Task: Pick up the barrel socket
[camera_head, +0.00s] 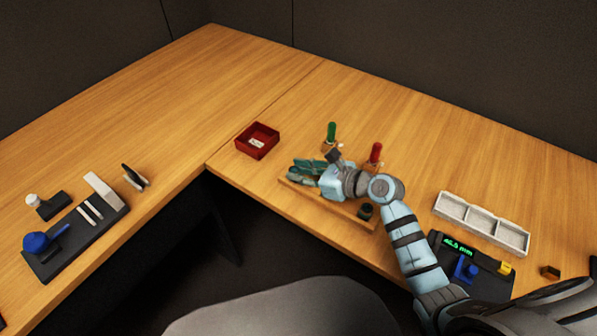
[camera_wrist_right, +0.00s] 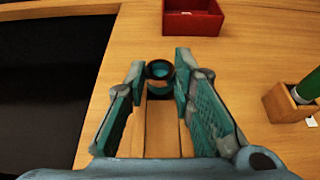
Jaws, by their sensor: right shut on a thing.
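The barrel socket (camera_wrist_right: 159,69), a short dark ring with a teal inside, sits between my right fingertips in the right wrist view. My right gripper (camera_wrist_right: 161,76) is shut on it, with a teal finger on each side. In the head view my right gripper (camera_head: 306,168) is over the left end of a wooden board (camera_head: 345,208), and the socket cannot be made out there. I cannot tell whether the socket still touches the board. My left gripper is not in view.
A red tray (camera_head: 257,141) with a white label stands beyond the gripper. Green (camera_head: 331,132) and red (camera_head: 376,152) handled tools stand behind my arm. A dark cylinder (camera_head: 365,211) is at the board's right end. A white compartment tray (camera_head: 482,222) and a display unit (camera_head: 470,268) lie right.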

